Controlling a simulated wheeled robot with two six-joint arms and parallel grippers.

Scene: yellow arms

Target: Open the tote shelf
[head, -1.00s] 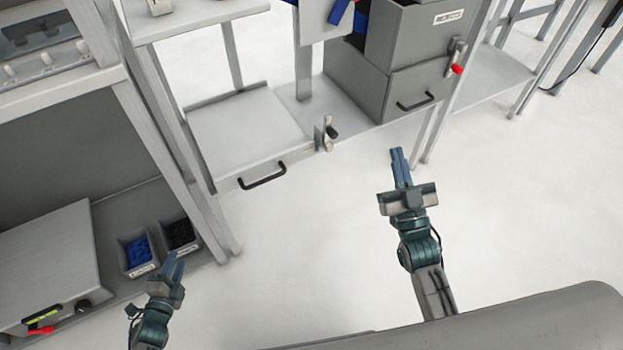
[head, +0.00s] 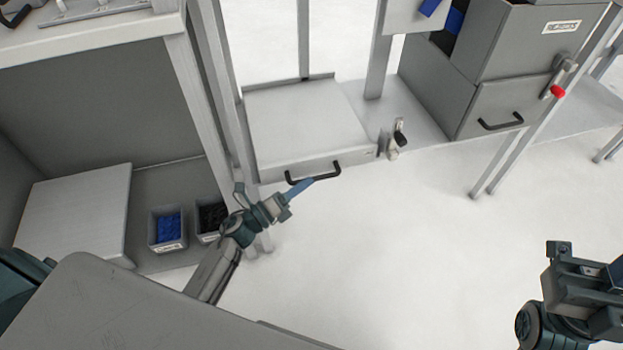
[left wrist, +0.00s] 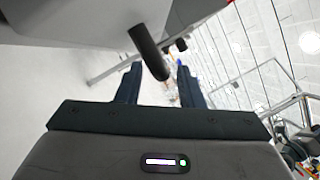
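The tote shelf (head: 308,125) is a flat light-grey pull-out tray low in the frame, with a black bar handle (head: 322,176) on its front. My left gripper (head: 301,187) is at the left part of this handle, its blue fingers pointing up and right. In the left wrist view, the black handle (left wrist: 150,52) runs between the two spread fingers of my left gripper (left wrist: 158,78). The gap beside the handle is visible; contact is not clear. My right gripper (head: 600,280) is at the lower right, away from the shelf, its fingers partly cut off.
A bench (head: 195,75) with a lower compartment stands at the left, holding a bin of blue parts (head: 168,241) and a bin of black parts (head: 207,236). A latch (head: 394,140) sits right of the shelf. A grey cabinet (head: 500,105) stands farther right. Floor in front is clear.

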